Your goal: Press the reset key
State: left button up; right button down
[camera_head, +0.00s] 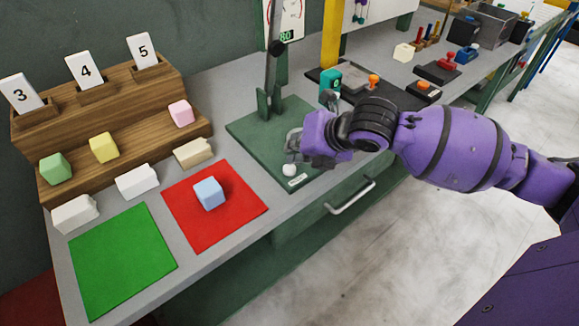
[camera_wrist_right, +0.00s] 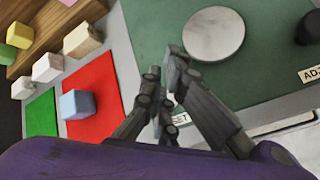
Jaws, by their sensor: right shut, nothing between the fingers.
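A small white round key (camera_head: 290,170) sits on the front left part of the green press base (camera_head: 262,125), just behind a white label (camera_head: 298,181). In the right wrist view the label (camera_wrist_right: 181,118) is partly covered and its visible letters read "SET". My right gripper (camera_head: 292,150) is shut and empty, fingers pointing down just above the white key. I cannot tell whether they touch. In the right wrist view the closed fingers (camera_wrist_right: 166,78) hide the key. My left gripper is not in view.
A pale disc (camera_wrist_right: 214,33) and a black knob (camera_wrist_right: 308,28) are on the base nearby. A blue cube (camera_head: 209,193) lies on the red mat (camera_head: 246,208), left of the press. A green mat (camera_head: 122,260) lies farther left. A wooden rack (camera_head: 150,90) holds numbered cards and coloured blocks.

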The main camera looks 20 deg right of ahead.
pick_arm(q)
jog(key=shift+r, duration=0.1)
pick_arm(e)
jog(key=shift+f, duration=0.35)
jog(key=shift+f, duration=0.55)
dwell(0.7)
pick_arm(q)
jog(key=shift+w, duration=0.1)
pick_arm(e)
jog(key=shift+r, duration=0.15)
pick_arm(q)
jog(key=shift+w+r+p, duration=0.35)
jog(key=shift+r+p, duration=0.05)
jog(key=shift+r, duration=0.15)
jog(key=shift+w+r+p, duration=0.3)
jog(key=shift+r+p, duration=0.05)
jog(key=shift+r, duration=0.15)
pick_arm(e)
jog(key=shift+r, duration=0.8)
jog(key=shift+r, duration=0.1)
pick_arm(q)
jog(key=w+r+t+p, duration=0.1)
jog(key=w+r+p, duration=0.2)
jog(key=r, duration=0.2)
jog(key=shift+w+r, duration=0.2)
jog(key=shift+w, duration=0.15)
pick_arm(e)
notch_tip(320, 180, up, 5)
jog(key=shift+f, duration=0.1)
